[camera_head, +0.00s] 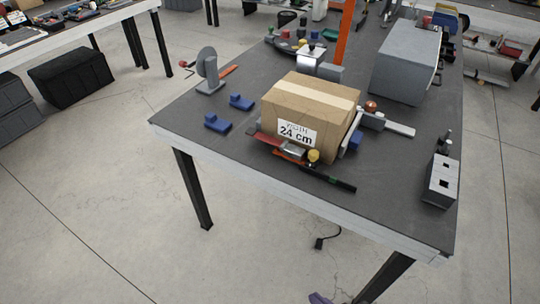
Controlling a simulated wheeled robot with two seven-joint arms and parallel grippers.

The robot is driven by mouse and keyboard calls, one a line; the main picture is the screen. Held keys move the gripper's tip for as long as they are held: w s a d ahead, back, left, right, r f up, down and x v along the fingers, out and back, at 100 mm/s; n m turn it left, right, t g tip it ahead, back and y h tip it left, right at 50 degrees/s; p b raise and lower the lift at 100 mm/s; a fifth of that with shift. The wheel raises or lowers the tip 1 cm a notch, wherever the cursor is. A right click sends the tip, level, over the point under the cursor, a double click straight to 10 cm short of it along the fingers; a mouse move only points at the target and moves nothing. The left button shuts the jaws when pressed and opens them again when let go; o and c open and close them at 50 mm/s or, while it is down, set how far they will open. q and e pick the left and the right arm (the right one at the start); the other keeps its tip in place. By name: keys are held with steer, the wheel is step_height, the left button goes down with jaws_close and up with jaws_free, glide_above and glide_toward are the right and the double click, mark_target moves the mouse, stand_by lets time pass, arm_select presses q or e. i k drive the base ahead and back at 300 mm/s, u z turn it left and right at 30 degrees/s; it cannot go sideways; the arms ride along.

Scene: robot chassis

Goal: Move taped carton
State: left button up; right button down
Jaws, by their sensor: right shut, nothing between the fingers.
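The taped carton (318,95) is a brown cardboard box with a pale tape strip along its top and a white label reading 24 cm on its front. It sits on the dark table top (240,165), near the front edge, turned a little. Small tools and parts lie close around its base. At the bottom edge, a small purple tip that seems to be my right gripper (318,298) just shows, low and well away from the carton; it is shut and empty. The rest of it is cut off. My left gripper is not in view.
Blue blocks (218,123) and a grey stand (209,72) are left of the carton. A large grey box (405,62) stands behind right, a grey block with holes (441,181) at the right edge. An orange post (345,32) rises behind.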

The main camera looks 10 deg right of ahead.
mark_target(309, 112)
steer(key=u, duration=0.85)
steer(key=k, duration=1.15)
steer(key=u, duration=0.95)
steer(key=i, duration=1.35)
steer(key=z, duration=1.2)
steer(key=i, duration=0.85)
steer(key=z, duration=0.95)
